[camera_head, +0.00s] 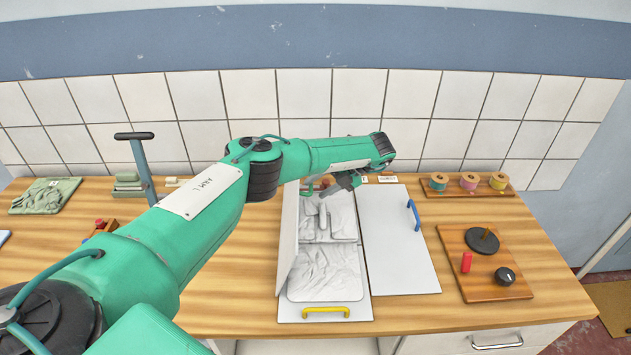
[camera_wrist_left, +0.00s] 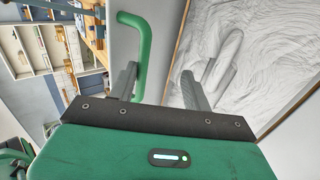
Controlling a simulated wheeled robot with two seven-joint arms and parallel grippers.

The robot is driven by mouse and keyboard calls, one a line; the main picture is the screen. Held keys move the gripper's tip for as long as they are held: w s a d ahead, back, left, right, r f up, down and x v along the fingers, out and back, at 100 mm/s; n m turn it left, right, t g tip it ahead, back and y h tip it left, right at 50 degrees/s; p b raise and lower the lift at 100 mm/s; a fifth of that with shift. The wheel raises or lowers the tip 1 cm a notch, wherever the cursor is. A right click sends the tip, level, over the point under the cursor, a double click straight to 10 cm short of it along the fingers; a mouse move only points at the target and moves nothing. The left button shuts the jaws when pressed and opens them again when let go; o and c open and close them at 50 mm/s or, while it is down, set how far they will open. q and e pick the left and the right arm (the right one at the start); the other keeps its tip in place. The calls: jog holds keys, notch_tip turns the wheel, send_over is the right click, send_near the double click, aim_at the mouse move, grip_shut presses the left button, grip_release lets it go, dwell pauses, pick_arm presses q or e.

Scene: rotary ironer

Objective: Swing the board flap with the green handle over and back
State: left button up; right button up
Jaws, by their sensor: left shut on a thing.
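The white board flap (camera_head: 289,240) stands up steeply along the left side of a white board, seen nearly edge-on in the head view. The green handle (camera_wrist_left: 142,55) shows clearly in the left wrist view. My left gripper (camera_head: 345,181) is at the far end of the flap in the head view, where my arm partly hides the handle. Wrinkled grey-white cloth (camera_head: 325,270) lies beside the flap. My right gripper is out of view.
A flat white panel with a blue handle (camera_head: 414,215) lies to the right, and a yellow handle (camera_head: 326,313) is at the front. A wooden knob board (camera_head: 485,290) and a spool rack (camera_head: 467,190) stand further right. Folded green cloth (camera_head: 45,196) lies far left.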

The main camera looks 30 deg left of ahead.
pick_arm(q)
jog(key=shift+o, duration=0.4)
jog(key=shift+w+d+f, duration=0.15)
jog(key=shift+d+f, duration=0.1)
jog(key=shift+d, duration=0.15)
jog(key=shift+r, duration=0.1)
jog(key=shift+c, duration=0.4)
jog(key=shift+a, duration=0.1)
jog(key=shift+r, duration=0.15)
jog(key=b+v, duration=0.1)
jog(key=v, duration=1.2)
jog(key=shift+r, duration=0.35)
